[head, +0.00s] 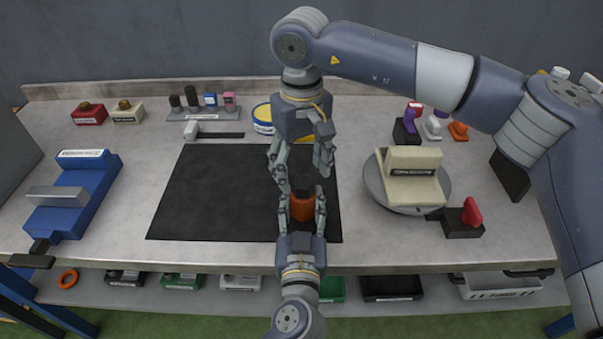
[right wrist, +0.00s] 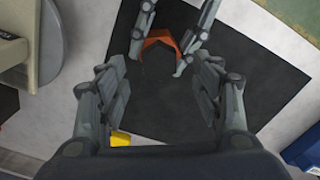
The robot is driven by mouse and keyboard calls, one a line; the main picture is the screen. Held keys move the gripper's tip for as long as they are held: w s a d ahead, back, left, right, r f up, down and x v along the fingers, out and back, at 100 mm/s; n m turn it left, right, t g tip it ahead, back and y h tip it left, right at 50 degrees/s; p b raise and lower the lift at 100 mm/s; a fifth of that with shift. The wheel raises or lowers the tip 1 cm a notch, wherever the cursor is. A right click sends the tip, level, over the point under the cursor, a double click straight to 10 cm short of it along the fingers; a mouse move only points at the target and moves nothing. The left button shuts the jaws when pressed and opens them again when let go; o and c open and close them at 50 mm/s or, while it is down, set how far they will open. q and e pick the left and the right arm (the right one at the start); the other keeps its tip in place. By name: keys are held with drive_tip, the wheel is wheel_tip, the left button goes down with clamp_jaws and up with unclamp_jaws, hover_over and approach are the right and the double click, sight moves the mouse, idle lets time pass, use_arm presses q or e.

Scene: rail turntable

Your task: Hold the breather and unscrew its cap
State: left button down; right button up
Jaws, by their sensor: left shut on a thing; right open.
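The breather (head: 302,209) is an orange body on the black mat, with a dark cap (head: 302,186) on its top. My left gripper (head: 302,203) reaches in from the front edge and is shut on the orange body, one finger on each side. The orange body also shows in the right wrist view (right wrist: 157,44) at the top, between the left gripper's fingers. My right gripper (head: 300,168) points down from above, open and empty, just behind and over the cap. Its spread fingers frame bare black mat in the right wrist view.
The black mat (head: 210,200) is otherwise clear. A blue vise-like fixture (head: 78,190) stands left. A round turntable (head: 375,180) with a cream block (head: 412,185) stands right. A yellow tin (head: 262,118) sits behind the right gripper. A red-handled block (head: 465,222) is near the front right.

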drive_tip(key=shift+r, duration=0.55)
drive_tip(key=m, duration=0.5)
drive_tip(key=shift+d+m, duration=0.1)
drive_tip(key=shift+m, duration=0.3)
drive_tip(key=m, duration=0.6)
drive_tip(key=shift+d, duration=0.1)
drive_tip(key=m, duration=0.6)
drive_tip(key=shift+s+d, duration=0.1)
drive_tip(key=m, duration=0.6)
drive_tip(key=shift+s, duration=0.15)
drive_tip(key=shift+f, duration=0.15)
